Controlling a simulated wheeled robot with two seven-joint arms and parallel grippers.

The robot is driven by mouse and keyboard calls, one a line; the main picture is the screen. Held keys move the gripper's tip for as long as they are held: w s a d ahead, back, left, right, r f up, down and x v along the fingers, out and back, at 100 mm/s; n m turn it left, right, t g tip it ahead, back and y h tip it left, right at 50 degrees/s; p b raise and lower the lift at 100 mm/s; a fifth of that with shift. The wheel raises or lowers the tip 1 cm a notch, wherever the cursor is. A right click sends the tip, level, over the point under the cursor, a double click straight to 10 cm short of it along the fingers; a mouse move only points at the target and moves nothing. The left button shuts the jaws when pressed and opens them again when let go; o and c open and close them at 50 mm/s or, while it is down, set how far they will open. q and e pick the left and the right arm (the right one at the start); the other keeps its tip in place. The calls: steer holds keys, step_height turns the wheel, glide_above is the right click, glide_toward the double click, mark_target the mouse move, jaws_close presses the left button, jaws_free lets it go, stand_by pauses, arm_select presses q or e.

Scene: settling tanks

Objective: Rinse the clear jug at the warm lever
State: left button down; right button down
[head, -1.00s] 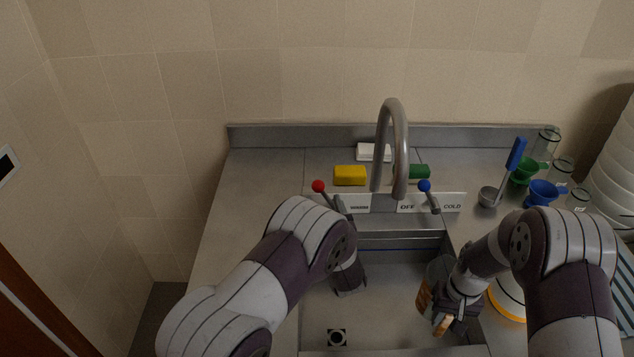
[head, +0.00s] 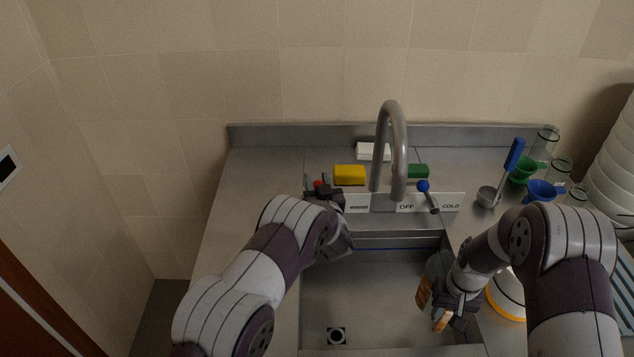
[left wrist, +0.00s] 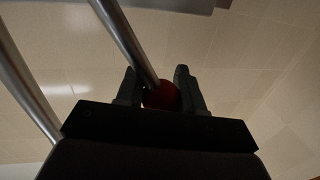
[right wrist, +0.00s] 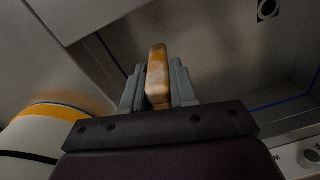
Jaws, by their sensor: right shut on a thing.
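The warm lever's red knob (head: 318,184) stands left of the WARM label. My left gripper (head: 321,190) is at this knob. In the left wrist view the red knob (left wrist: 161,95) sits between its two fingers (left wrist: 158,85), which are apart on either side of it. The clear jug (head: 436,272) is over the right side of the sink basin, partly hidden by my right gripper (head: 443,312). In the right wrist view my right gripper (right wrist: 158,88) is shut on the jug's orange handle (right wrist: 157,70). No water shows at the spout (head: 397,192).
The cold lever's blue knob (head: 423,186) is right of the tap. A yellow sponge (head: 349,175) and a green block (head: 418,171) lie behind the levers. A white vessel with an orange band (head: 507,297) stands right of the basin. The basin's left and middle are clear around the drain (head: 336,336).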

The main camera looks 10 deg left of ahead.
arm_select(q)
steer(key=shift+w+d+m+b, duration=0.1)
steer(key=shift+d+m+b, duration=0.55)
steer(key=shift+b, duration=0.35)
arm_select(e)
step_height(320, 180, down, 2)
steer(key=shift+f, duration=0.2)
arm_select(q)
steer(key=shift+d+r+m, duration=0.2)
steer(key=shift+r+m, duration=0.15)
steer(key=shift+m, duration=0.2)
steer(key=c, duration=0.8)
jaws_free()
steer(key=shift+a, duration=0.15)
steer(key=shift+o, duration=0.2)
arm_select(e)
steer(key=shift+a, duration=0.15)
arm_select(q)
steer(key=b+v, duration=0.2)
steer(key=v, duration=1)
steer(key=shift+f, duration=0.25)
arm_select(e)
steer(key=shift+f, duration=0.9)
arm_select(q)
steer(key=shift+a, duration=0.1)
